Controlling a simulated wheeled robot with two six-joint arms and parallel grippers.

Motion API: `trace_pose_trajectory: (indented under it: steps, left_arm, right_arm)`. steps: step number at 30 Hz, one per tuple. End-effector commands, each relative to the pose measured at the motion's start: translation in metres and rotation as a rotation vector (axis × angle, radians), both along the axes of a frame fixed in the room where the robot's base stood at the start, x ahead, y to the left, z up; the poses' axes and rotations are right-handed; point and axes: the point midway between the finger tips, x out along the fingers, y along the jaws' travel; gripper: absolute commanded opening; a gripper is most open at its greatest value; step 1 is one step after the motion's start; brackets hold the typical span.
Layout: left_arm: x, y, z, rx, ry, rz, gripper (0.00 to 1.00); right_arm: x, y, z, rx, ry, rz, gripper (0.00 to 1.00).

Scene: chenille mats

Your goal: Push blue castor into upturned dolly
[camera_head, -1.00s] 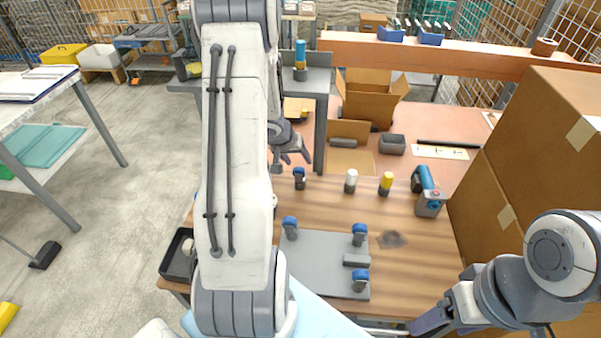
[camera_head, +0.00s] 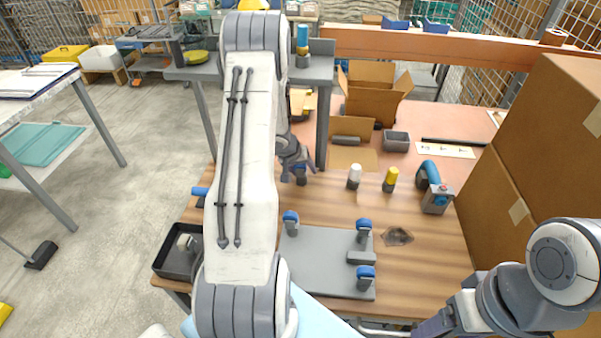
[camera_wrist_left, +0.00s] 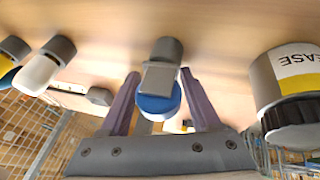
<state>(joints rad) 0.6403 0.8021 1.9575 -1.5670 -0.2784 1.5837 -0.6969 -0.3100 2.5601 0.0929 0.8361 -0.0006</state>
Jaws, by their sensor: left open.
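The loose blue castor (camera_head: 300,176), with a blue wheel and grey bracket, stands on the wooden bench beyond the dolly. My left gripper (camera_head: 294,172) is down at it. In the left wrist view the castor (camera_wrist_left: 160,78) is between the two spread fingers of the left gripper (camera_wrist_left: 160,100), with gaps beside it. The upturned dolly (camera_head: 322,262) is a grey plate nearer me, with blue castors at its far left (camera_head: 291,219), far right (camera_head: 363,228) and near right (camera_head: 365,276) corners. My left arm hides its near left part. My right gripper (camera_head: 432,326) is partly cut off at the bottom edge.
A white-topped piece (camera_head: 354,176) and a yellow-topped piece (camera_head: 390,180) stand right of the castor. A black tray (camera_head: 170,258) is at the left edge. Large cartons (camera_head: 545,140) block the right. A grease can (camera_wrist_left: 290,85) stands close by.

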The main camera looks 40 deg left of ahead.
Motion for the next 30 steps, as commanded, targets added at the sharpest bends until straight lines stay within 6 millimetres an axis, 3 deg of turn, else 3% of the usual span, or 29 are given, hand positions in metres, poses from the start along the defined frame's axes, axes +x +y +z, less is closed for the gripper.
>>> trace_pose_trajectory:
  steps: [6, 7, 11, 12, 23, 30]
  left_arm:
    - [0.001, 0.000, 0.000, 0.000, 0.000, 0.000, 0.63]
    - [0.001, 0.000, 0.000, 0.000, 0.000, 0.000, 0.56]
    - [0.000, 0.000, 0.000, 0.000, 0.000, 0.000, 0.06]
    - [0.000, 0.000, 0.000, 0.000, 0.000, 0.000, 0.00]
    - [0.000, 0.000, 0.006, 0.001, -0.001, -0.001, 0.00]
    - [0.001, 0.000, 0.036, 0.001, -0.002, 0.001, 0.00]
  right_arm:
    - [0.000, 0.000, 0.000, 0.000, 0.000, 0.000, 0.75]
    - [0.000, 0.000, 0.000, 0.000, 0.000, 0.000, 0.75]
    - [0.000, 0.000, 0.000, 0.000, 0.000, 0.000, 0.75]
    - [0.000, 0.000, 0.000, 0.000, 0.000, 0.000, 0.75]
    - [0.000, 0.000, 0.005, 0.000, 0.000, 0.000, 0.75]
    - [0.000, 0.000, 0.028, 0.000, 0.000, 0.000, 0.75]
